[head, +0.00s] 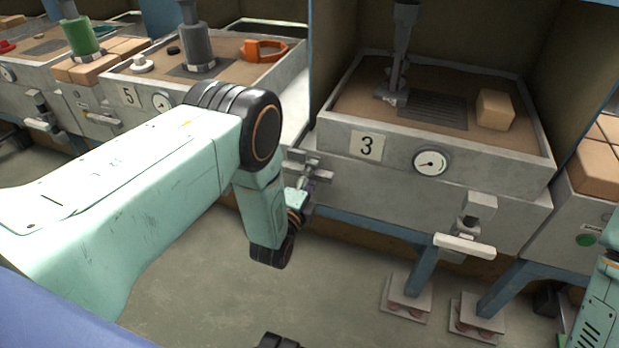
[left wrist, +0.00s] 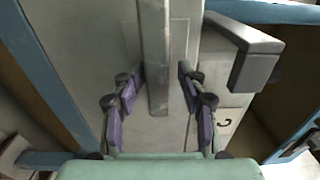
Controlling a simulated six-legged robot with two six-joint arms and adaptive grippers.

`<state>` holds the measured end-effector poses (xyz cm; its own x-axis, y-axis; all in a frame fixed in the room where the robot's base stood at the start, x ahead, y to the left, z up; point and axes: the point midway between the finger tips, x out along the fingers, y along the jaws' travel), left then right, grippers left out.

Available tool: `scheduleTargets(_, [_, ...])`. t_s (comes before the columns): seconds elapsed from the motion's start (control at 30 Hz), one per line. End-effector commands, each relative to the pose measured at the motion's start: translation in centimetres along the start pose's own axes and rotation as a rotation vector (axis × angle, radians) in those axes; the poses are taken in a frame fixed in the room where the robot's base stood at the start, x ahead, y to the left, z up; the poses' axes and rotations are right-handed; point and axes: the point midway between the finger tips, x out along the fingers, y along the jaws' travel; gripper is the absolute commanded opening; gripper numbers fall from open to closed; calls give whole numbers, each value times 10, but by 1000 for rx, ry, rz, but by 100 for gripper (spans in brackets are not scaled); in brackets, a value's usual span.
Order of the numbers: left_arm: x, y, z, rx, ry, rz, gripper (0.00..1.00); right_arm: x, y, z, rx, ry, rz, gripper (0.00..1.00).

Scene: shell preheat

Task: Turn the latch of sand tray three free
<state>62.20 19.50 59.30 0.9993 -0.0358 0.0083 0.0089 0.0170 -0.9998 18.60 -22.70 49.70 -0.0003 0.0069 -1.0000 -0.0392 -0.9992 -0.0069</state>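Sand tray three (head: 450,180) is a grey box of brown sand with a "3" plate on its front. My left gripper (head: 305,188) is at its left front corner, beside a grey latch (head: 312,166) that my arm partly hides. In the left wrist view, my left gripper (left wrist: 160,76) is open, its purple fingers on either side of a grey bar (left wrist: 158,60), apparently the latch's handle. Gaps show between fingers and bar. A second latch, with a pale horizontal handle (head: 465,246), is at the tray's right front. My right gripper is out of view.
The tray front carries a round gauge (head: 430,162). A tan block (head: 495,110) and a dark grate lie on the sand. Tray five (head: 205,65) stands to the left. In the left wrist view, a grey block (left wrist: 256,58) juts out right of the fingers.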

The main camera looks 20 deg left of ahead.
Motion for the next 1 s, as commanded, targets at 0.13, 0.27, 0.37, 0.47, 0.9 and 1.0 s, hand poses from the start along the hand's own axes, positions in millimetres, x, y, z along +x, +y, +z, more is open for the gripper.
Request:
scheduleTargets(0.13, [0,1,-1,-1,2,2,45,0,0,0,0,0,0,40])
scheduleTargets(0.27, [-2,2,0,-2,1,5,45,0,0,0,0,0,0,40])
scheduleTargets(0.37, [-7,3,0,-2,0,6,45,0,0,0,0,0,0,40])
scheduleTargets(0.47, [-20,3,0,-2,0,9,45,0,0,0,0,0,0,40])
scheduleTargets(0.9, [-104,2,-1,-1,2,6,45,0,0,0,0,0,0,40])
scheduleTargets(1.0, [-113,1,-1,-1,2,4,45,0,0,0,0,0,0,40])
